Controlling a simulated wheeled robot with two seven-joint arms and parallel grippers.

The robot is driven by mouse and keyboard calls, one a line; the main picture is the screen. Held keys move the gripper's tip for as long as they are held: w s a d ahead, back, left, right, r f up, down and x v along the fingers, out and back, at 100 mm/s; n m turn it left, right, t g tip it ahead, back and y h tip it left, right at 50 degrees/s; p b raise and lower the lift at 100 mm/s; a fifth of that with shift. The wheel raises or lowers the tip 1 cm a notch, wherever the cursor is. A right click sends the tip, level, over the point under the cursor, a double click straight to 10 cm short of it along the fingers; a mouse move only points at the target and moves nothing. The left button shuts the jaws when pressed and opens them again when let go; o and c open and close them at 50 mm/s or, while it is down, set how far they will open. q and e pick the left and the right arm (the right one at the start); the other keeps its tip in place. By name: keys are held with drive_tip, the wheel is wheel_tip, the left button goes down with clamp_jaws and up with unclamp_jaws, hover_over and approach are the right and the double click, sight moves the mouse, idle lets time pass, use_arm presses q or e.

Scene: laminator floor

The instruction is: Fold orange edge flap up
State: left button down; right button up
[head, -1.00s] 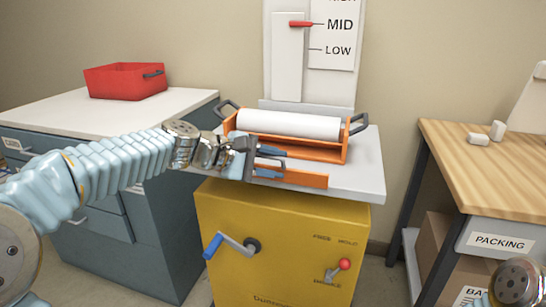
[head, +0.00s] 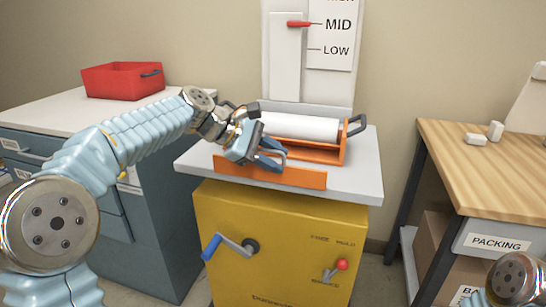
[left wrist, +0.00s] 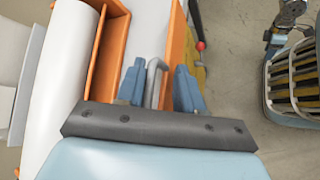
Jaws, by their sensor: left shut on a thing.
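The orange edge flap (head: 300,177) stands upright along the front edge of the machine's grey top. It also shows as an orange strip in the left wrist view (left wrist: 177,40). A grey bent-bar handle (left wrist: 153,80) lies between the two blue fingers of my left gripper (left wrist: 160,88), next to the flap. My left gripper (head: 266,157) is shut on this handle, just behind the flap in the head view. The fingers hide part of the handle, and I cannot see where it attaches. My right gripper is out of view.
A white roller (head: 300,127) in an orange cradle (head: 333,152) sits right behind the flap, close to my left gripper. A blue-handled crank (head: 230,246) sticks out of the yellow cabinet (head: 290,225). A wooden packing table (head: 500,165) stands at the right.

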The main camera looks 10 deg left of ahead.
use_arm(q)
drive_tip(key=shift+w+f, duration=0.15)
drive_tip(key=c, duration=1.2)
unclamp_jaws()
drive_tip(key=shift+w, duration=0.1)
drive_tip(key=v, duration=1.4)
drive_tip(key=shift+d+f, duration=0.1)
